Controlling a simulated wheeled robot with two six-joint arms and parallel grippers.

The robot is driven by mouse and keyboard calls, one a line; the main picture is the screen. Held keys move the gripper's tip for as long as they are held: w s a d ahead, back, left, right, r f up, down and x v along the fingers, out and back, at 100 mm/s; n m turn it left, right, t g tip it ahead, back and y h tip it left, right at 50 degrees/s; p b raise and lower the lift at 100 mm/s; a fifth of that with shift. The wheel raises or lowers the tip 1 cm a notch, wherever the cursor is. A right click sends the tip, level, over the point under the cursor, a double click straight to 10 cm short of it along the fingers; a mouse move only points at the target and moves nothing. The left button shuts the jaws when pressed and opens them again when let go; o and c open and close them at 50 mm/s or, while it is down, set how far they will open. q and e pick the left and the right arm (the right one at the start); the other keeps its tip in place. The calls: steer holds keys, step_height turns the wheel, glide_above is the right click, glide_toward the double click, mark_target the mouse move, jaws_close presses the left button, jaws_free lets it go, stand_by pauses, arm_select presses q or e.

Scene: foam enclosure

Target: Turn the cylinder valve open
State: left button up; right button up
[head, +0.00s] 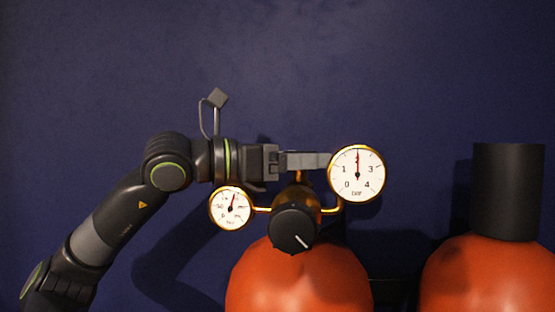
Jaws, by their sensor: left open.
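An orange cylinder (298,280) stands at the bottom centre with a brass regulator (296,193) on top. A round black knob (294,229) with a white line faces me on the regulator's front; the line points down and right. A small gauge (231,208) sits left of the knob and a larger gauge (357,174) marked bar sits upper right, its needle pointing about straight up. My left gripper (318,160) is open and reaches in from the left above the knob, over the brass body. Its fingertips end at the large gauge's left edge, and I cannot tell whether they touch anything.
A second orange cylinder (487,278) with a black cap (507,191) stands at the right, with a gap between the cylinders. A plain dark blue wall (400,60) is behind. The space above the gauges is clear.

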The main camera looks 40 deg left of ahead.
arm_select(q)
steer(key=shift+a+f, duration=0.1)
arm_select(e)
steer(key=shift+f, duration=0.15)
arm_select(q)
steer(key=shift+f+b+v, duration=0.2)
steer(key=shift+b+v, duration=0.75)
steer(key=shift+b, duration=0.2)
steer(key=b+v, duration=1.1)
steer(key=v, duration=0.4)
steer(key=shift+s+r+b, duration=0.25)
steer(key=shift+s+b, duration=0.05)
steer(key=shift+b, duration=0.05)
arm_select(e)
steer(key=w+f, duration=0.6)
steer(key=f, duration=0.1)
steer(key=shift+w+a+f, duration=0.15)
steer(key=shift+f, duration=0.05)
